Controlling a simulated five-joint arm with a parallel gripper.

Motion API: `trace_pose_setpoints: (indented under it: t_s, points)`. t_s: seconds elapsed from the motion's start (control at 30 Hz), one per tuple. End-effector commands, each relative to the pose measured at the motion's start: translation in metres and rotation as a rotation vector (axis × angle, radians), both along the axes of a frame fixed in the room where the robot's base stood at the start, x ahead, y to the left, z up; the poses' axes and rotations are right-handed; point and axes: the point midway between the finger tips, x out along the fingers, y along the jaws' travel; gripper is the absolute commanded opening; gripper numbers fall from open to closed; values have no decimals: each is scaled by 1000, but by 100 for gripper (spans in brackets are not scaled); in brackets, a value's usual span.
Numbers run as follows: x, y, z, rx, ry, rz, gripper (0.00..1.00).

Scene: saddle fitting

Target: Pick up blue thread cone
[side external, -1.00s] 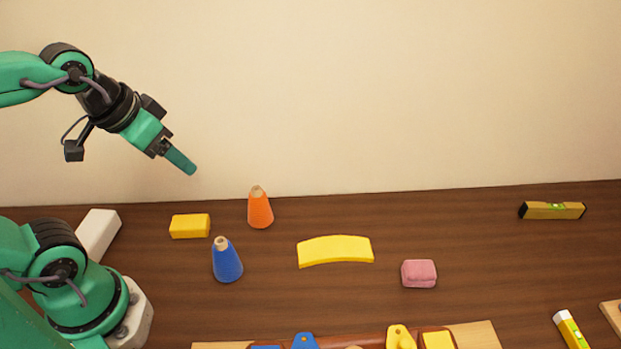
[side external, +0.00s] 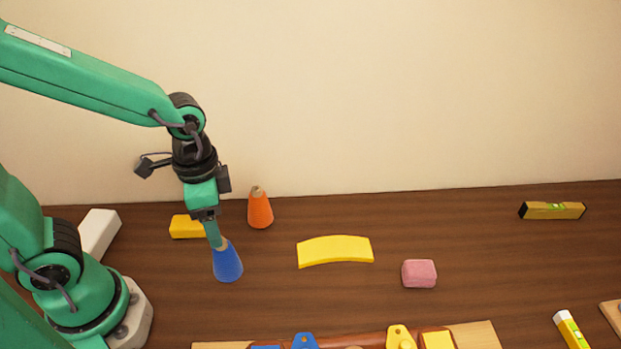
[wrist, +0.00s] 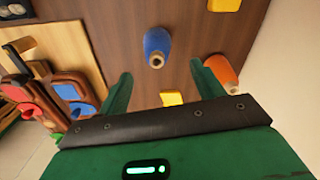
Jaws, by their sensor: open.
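The blue thread cone (side external: 227,265) stands upright on the brown table in the side view, with a tan tip. In the wrist view the blue cone (wrist: 157,41) shows its tip towards me, ahead of the fingertips and between their lines. My gripper (side external: 215,240) points down at the cone's top, its fingers overlapping the tip in the side view. In the wrist view my gripper (wrist: 161,76) is open, with two green fingers apart and nothing between them. Whether the fingers touch the cone cannot be told.
An orange cone (side external: 260,209) stands close behind on the right. A yellow block (side external: 185,227) is partly hidden behind my gripper. A yellow curved piece (side external: 335,251) and a pink block (side external: 419,273) lie to the right. A wooden board with coloured parts (side external: 476,337) is at the front.

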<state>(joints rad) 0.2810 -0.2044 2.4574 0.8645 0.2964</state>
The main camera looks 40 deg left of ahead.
Motion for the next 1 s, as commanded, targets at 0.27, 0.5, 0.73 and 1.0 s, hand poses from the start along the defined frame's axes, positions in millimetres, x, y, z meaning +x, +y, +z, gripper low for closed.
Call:
trace_pose_setpoints:
  t_s: [0.27,0.5,0.73,1.0]
  points:
    - [-1,-4,-7,7,24,-32,67]
    - [-2,-3,-19,8,27,-31,67]
    - [-2,-4,-32,7,24,-30,67]
    - [-1,-4,-35,7,24,-30,67]
